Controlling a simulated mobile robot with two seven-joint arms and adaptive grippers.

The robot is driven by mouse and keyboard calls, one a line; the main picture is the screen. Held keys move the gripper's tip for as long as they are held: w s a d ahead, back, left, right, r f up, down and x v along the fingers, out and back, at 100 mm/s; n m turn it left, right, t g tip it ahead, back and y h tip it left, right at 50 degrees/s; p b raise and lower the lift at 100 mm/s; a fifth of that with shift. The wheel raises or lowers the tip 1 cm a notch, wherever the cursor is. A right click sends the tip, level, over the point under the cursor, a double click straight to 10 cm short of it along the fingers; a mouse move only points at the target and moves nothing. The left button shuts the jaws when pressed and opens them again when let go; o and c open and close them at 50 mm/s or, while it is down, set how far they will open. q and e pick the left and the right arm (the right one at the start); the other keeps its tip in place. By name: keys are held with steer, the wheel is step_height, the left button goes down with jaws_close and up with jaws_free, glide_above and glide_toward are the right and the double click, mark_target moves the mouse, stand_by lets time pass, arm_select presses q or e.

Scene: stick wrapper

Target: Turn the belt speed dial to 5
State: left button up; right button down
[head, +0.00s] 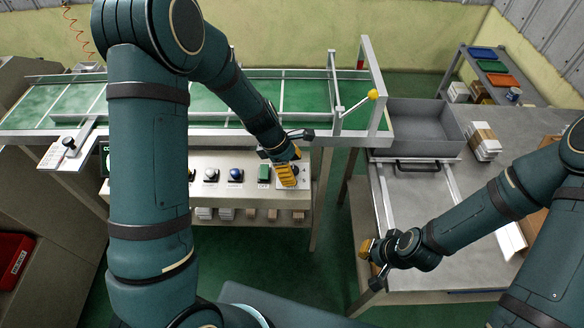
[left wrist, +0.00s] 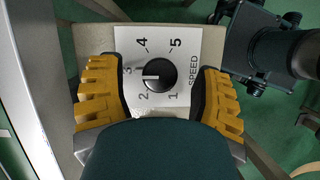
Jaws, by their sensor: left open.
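The belt speed dial (left wrist: 160,76) is a round black knob on a white plate (left wrist: 182,34) marked 1 to 5 and SPEED. Its white pointer line points left, at the 3. My left gripper (left wrist: 157,82) is open, with one yellow-padded finger on each side of the dial and a gap to the knob on both sides. In the head view, my left gripper (head: 287,173) is at the right end of the control panel and hides most of the dial. My right gripper (head: 370,264) is over the near left edge of the grey table, far from the dial; its opening is unclear.
The control panel (head: 222,188) also carries several buttons and a green switch (head: 264,174) just left of my left gripper. A green conveyor belt (head: 215,101) in a metal frame runs behind. A lever with a yellow knob (head: 373,94) and a grey bin (head: 420,122) are to the right.

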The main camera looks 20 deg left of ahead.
arm_select(q)
jaws_close()
stand_by(0.5)
